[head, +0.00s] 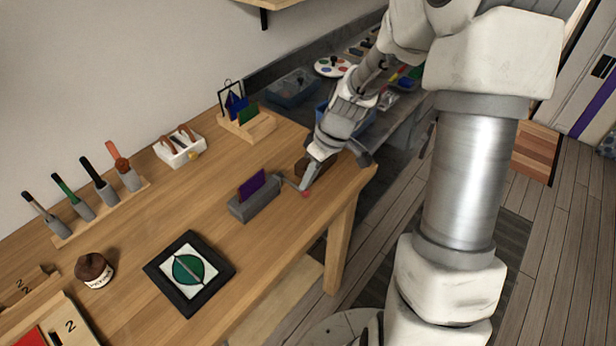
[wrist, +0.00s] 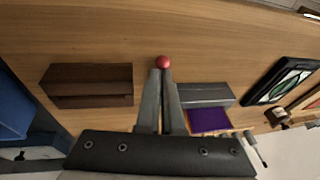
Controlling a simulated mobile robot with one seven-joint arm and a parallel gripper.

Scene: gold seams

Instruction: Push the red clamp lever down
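The red clamp lever shows as a round red knob (head: 306,194) close to the table's right edge; the knob also shows in the wrist view (wrist: 163,62). The grey clamp block (head: 256,206) stands to its left and holds an upright purple piece (head: 251,185). The block (wrist: 205,94) and purple piece (wrist: 209,120) lie right of my fingers in the wrist view. My gripper (head: 304,187) points down at the knob, its fingertips (wrist: 161,73) together with nothing seen between them. The knob is right at the tips; I cannot tell whether they touch. Most of the lever's arm is hidden.
A dark brown block (wrist: 88,86) lies left of my fingers in the wrist view. A black-framed tile (head: 189,272) lies on the table (head: 215,200) in front of the clamp. A tool rack (head: 100,211) and white caddy (head: 180,150) stand farther back. Bare wood surrounds the clamp's front.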

